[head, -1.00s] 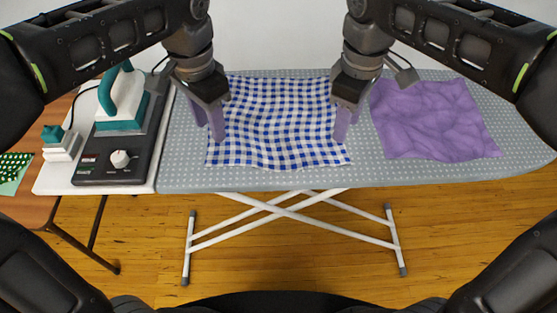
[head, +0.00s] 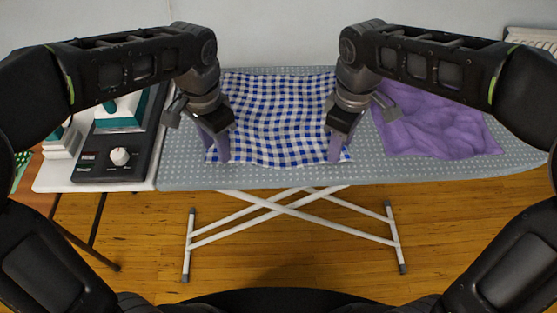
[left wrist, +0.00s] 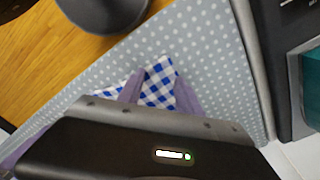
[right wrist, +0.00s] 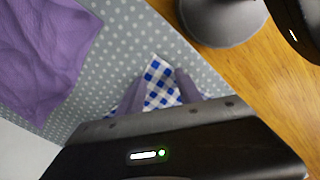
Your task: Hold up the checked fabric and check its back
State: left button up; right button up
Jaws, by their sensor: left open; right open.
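The blue-and-white checked fabric (head: 275,120) lies flat, slightly rippled, on the grey dotted ironing board (head: 300,180). My left gripper (head: 222,152) is at its near left corner, jaws open. In the left wrist view the fabric's corner (left wrist: 158,82) shows between the two purple fingers (left wrist: 160,90). My right gripper (head: 336,152) is at the near right corner, jaws open. In the right wrist view that corner (right wrist: 160,85) shows between its fingers (right wrist: 155,92). The fabric's back is hidden against the board.
A crumpled purple cloth (head: 430,125) lies on the board to the right. A black-and-white ironing station (head: 115,150) with a teal iron (head: 122,112) stands at the left end. The board's near strip is clear.

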pick_arm(q)
jog(key=shift+f, duration=0.2)
pick_arm(e)
jog(key=shift+f, duration=0.2)
jog(key=shift+f, duration=0.15)
pick_arm(q)
grip_shut()
pick_arm(e)
grip_shut()
dwell(0.9)
